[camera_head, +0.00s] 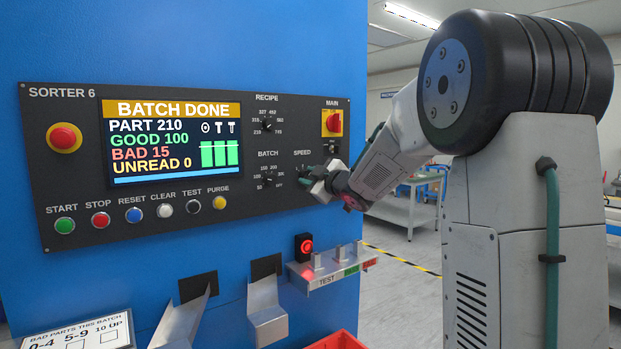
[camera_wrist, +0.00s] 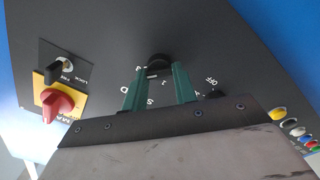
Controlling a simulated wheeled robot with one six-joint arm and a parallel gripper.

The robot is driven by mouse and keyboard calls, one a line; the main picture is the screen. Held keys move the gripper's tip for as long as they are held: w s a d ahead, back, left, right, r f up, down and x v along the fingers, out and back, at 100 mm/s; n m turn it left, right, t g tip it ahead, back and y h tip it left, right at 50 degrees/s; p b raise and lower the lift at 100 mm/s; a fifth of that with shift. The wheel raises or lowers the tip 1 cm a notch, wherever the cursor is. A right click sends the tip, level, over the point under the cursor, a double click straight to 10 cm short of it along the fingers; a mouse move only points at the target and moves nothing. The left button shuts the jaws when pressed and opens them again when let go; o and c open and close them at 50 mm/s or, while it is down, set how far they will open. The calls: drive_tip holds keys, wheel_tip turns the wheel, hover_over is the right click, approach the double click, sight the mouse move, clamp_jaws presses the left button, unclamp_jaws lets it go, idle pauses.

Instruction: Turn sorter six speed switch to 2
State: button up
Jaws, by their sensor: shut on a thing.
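The speed switch is a small black knob on the dark panel of sorter 6; it shows in the wrist view (camera_wrist: 158,60) at the tips of my green fingers. My gripper (camera_wrist: 158,72) is shut on this knob, one finger on each side. In the head view my gripper (camera_head: 316,181) is at the panel just below the SPEED label (camera_head: 302,154) and covers most of the knob. White marks around the knob are partly hidden by the fingers, and I cannot read where its pointer stands.
The batch knob (camera_head: 268,180) is close left of my gripper, and the recipe knob (camera_head: 267,125) is above it. The red main switch (camera_head: 333,122) and a key switch (camera_head: 332,148) are to the upper right. A test shelf (camera_head: 330,268) juts out below.

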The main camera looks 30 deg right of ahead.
drive_tip(key=n, duration=0.4)
drive_tip(key=shift+f, duration=0.1)
drive_tip(key=shift+n, duration=2.2)
drive_tip(key=o, duration=1)
drive_tip(key=shift+s, duration=0.1)
